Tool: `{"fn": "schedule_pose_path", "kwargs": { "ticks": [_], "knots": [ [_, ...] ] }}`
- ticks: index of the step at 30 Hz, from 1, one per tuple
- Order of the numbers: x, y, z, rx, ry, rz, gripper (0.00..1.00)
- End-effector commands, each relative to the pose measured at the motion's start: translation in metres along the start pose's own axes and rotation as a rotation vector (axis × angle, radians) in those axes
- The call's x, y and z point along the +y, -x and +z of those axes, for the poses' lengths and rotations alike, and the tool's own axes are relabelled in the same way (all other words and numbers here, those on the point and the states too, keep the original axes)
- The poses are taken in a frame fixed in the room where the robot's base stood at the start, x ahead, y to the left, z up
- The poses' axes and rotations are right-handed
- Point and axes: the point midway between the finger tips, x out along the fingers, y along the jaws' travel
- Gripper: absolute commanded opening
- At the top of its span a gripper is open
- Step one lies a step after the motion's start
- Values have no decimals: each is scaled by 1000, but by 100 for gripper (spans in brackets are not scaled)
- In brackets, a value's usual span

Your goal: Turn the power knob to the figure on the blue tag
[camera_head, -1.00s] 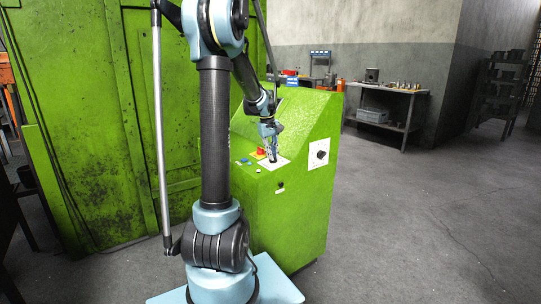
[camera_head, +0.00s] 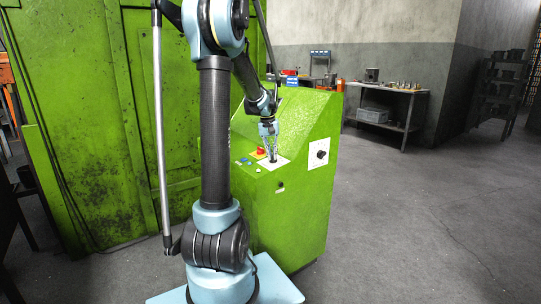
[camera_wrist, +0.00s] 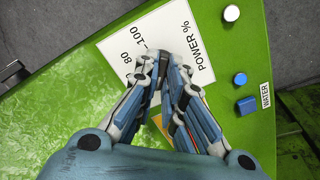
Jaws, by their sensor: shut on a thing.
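The power knob (camera_head: 273,160) is a small dark knob on a white plate on the sloping top of the green console. In the wrist view the plate (camera_wrist: 112,47) reads "POWER %", with 80 and 100 visible beside the fingers. My gripper (camera_head: 271,156) points down at the knob, its fingers closed around it. In the wrist view my gripper (camera_wrist: 161,60) hides most of the knob, its pointer and the lower figures. The knob's setting cannot be read. I cannot make out the blue tag in either view.
A red emergency button (camera_head: 258,152) on yellow sits close beside the plate. A blue square button labelled WATER (camera_wrist: 247,105), a round blue button (camera_wrist: 240,79) and a white button (camera_wrist: 232,13) are nearby. A black dial (camera_head: 320,154) is on the console's front. Floor at right is clear.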

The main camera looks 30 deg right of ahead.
Motion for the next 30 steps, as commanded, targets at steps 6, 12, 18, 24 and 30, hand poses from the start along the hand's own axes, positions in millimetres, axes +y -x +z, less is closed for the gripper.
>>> {"fn": "schedule_pose_path", "kwargs": {
  "ticks": [6,12,18,24,30],
  "knots": [
    [-2,0,1,-1,-105,-6,0],
    [-2,0,1,-1,-156,-8,0],
    [-2,0,1,-2,-168,-8,0],
    [-2,0,1,-2,-168,-9,0],
    [-2,0,1,-1,-168,-8,29]
  ]
}}
